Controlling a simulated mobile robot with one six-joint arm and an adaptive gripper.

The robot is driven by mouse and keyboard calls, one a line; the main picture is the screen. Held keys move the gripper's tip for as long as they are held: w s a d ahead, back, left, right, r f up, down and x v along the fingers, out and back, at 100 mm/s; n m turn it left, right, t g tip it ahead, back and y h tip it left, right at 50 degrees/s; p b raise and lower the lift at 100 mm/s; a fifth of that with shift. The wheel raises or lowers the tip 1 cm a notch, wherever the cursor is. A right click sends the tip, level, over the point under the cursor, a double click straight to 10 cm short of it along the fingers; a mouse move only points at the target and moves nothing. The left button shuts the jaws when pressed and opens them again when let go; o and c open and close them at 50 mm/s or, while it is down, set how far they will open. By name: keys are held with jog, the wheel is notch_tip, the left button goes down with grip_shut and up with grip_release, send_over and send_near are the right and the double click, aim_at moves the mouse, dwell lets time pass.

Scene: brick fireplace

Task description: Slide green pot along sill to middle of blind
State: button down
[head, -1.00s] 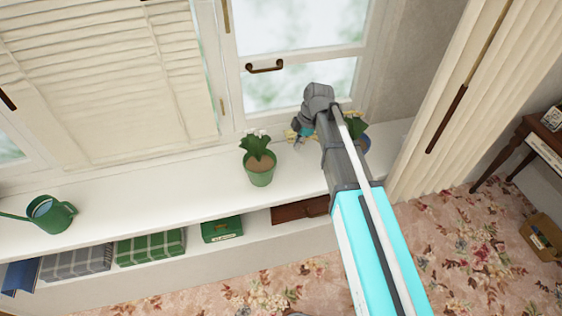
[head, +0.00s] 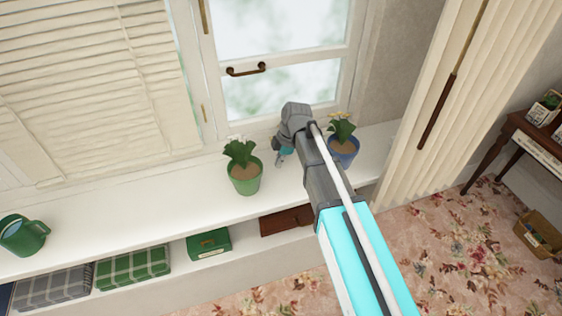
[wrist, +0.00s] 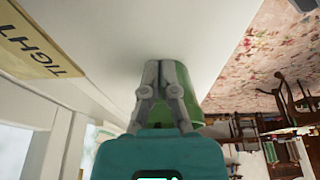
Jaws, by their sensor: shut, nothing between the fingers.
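The closed slatted cream blind (head: 95,85) hangs at the left. My gripper (head: 279,162) is just right of the pot, low over the sill, partly hidden by my own arm. In the wrist view my gripper (wrist: 158,72) has its fingers together and empty. The green pot (wrist: 188,82) shows right behind the fingers, partly covered by them; I cannot tell whether they touch.
A blue pot (head: 344,151) with a plant stands right of my arm. A green watering can (head: 24,236) is at the sill's left end. The sill between can and green pot is clear. A yellow card (wrist: 38,48) shows in the wrist view. A curtain (head: 470,90) hangs right.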

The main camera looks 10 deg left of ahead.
aim_at(245, 170)
jog(key=shift+b+x, duration=1.6)
jog(key=shift+x, duration=0.35)
jog(key=shift+s+a, duration=0.5)
jog(key=shift+a, duration=0.35)
jog(key=shift+s+a, duration=0.55)
jog(key=shift+a, duration=0.3)
